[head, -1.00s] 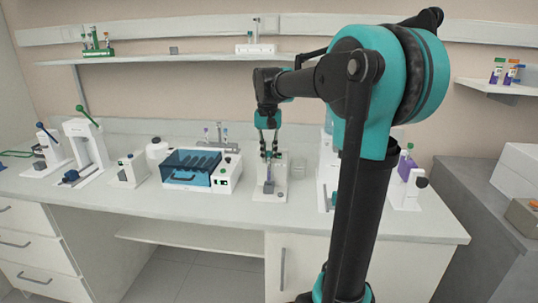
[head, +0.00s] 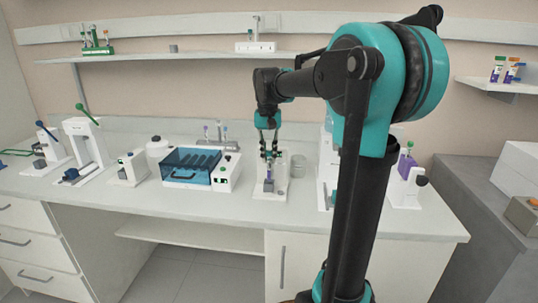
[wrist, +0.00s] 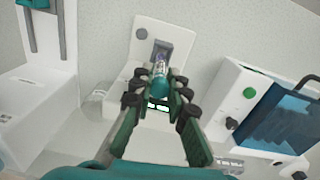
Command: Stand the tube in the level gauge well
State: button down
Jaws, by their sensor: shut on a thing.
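The level gauge (head: 272,195) is a white stand on the bench with a grey well block (head: 268,185) at its front.
A blue-lidded bath (head: 188,167) stands left of the gauge, close by. A clear beaker (head: 298,167) is just right of it, and a tall white device (head: 325,180) stands further right. The bench front before the gauge is clear.

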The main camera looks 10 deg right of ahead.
jog(key=shift+f, duration=1)
dwell(0.4)
jog(key=shift+f, duration=0.25)
jog(key=c, duration=1.4)
grip_release()
notch_tip(320, 180, up, 12)
jog(key=shift+a, duration=0.15)
